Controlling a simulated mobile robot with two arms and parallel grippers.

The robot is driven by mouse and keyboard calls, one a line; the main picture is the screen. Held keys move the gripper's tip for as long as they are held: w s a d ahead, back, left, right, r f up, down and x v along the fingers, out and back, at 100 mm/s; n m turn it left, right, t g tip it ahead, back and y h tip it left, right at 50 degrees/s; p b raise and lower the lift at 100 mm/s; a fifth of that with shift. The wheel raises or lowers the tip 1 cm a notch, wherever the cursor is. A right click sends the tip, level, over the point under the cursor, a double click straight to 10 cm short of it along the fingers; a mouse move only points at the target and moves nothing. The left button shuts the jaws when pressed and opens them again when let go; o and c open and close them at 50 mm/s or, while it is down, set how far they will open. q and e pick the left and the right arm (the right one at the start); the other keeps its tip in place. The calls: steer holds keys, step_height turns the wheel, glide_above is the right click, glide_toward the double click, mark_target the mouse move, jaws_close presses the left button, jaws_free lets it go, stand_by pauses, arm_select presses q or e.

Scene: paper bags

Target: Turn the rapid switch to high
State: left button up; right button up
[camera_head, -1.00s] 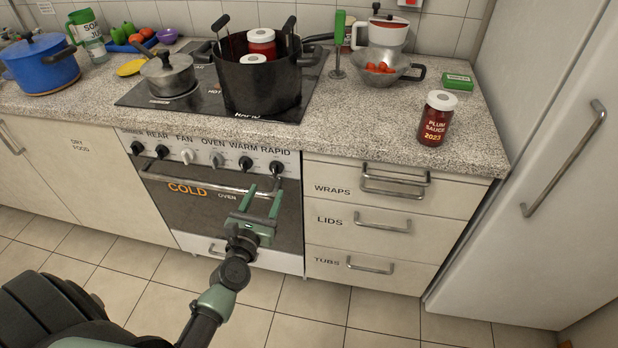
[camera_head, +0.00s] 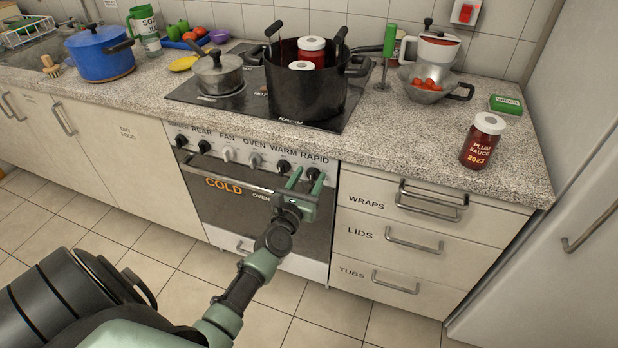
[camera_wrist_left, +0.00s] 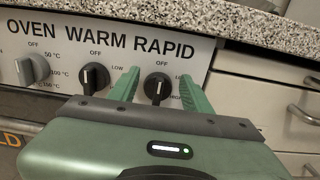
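The rapid switch is a black round knob with a white line, seen in the left wrist view (camera_wrist_left: 157,87) under the word RAPID on the oven's panel; it also shows in the head view (camera_head: 313,173). Its line stands upright, toward the OFF mark. My left gripper (camera_head: 308,174) is open, its green fingers on either side of the knob, also in the left wrist view (camera_wrist_left: 159,76). I cannot tell whether they touch it. The right finger partly covers the LOW and HIGH marks. My right gripper is not in view.
The warm knob (camera_wrist_left: 94,78) is close left of the left finger. The worktop edge (camera_wrist_left: 240,20) overhangs above. The oven handle (camera_head: 225,180) runs below the panel. A drawer unit (camera_head: 400,240) stands to the right. A large black pot (camera_head: 305,95) is on the hob above.

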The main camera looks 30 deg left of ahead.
arm_select(q)
jaws_close()
steer(key=shift+m, duration=0.3)
steer(key=m, duration=0.2)
steer(key=d+m, duration=0.1)
steer(key=m, duration=0.2)
steer(key=shift+w+f, duration=0.1)
steer(key=shift+f, duration=0.1)
steer(key=m, duration=0.4)
steer(key=m+p, duration=0.1)
steer(key=shift+d+f+m, duration=0.25)
steer(key=shift+f+m, duration=0.05)
steer(key=shift+m, duration=0.1)
steer(key=shift+f+m+p, duration=0.3)
steer(key=shift+f+m, duration=0.05)
steer(key=shift+m, duration=1.75)
steer(key=shift+f+m+p, duration=0.3)
steer(key=shift+m, duration=1.8)
steer(key=shift+f+m+p, duration=0.3)
steer(key=shift+f+m, duration=0.05)
steer(key=shift+m, duration=1.75)
